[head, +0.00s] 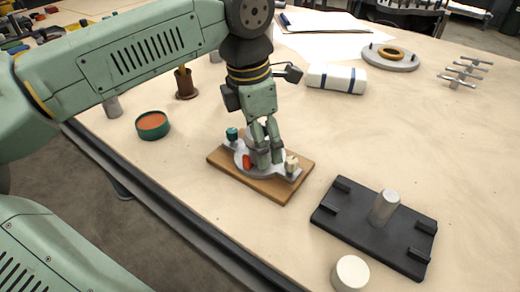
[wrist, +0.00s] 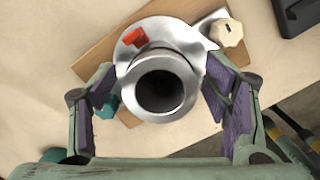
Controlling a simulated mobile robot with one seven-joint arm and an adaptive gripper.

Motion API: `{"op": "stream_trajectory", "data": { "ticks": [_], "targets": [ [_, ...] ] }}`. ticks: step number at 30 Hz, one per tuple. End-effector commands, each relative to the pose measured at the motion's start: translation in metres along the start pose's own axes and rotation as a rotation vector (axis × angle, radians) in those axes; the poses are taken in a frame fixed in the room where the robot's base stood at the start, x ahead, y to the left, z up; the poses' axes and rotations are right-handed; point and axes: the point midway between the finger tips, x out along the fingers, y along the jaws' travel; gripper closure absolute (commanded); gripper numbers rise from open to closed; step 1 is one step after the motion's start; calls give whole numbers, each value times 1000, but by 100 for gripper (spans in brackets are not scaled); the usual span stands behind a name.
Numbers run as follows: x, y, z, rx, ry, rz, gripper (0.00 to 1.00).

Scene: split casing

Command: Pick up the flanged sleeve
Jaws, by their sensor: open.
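A grey metal hollow sleeve (wrist: 160,60) stands on a round grey casing part, its open bore facing the wrist camera. I take it for the flanged sleeve. The casing part (head: 243,160) lies on a wooden board (head: 225,166) with a red piece (head: 247,162), a teal knob (head: 232,133) and a cream knob (head: 292,164). My gripper (head: 268,158) points down over the board and is open. In the wrist view its fingers (wrist: 162,92) stand left and right of the sleeve, with gaps visible. In the head view the fingers largely hide the sleeve.
A black fixture (head: 340,215) with a grey post and a white cylinder (head: 350,273) are at the front right. A green-rimmed dish (head: 152,125) and a brown flanged post (head: 184,85) are left. A striped white roll (head: 337,79) lies behind.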

Motion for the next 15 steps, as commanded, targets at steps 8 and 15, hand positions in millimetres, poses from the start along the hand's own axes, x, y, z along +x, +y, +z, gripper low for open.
{"op": "stream_trajectory", "data": {
  "ticks": [8,15],
  "targets": [
    [0,0,0,-1,0,0,38],
    [0,0,0,-1,0,0,54]
  ]
}}
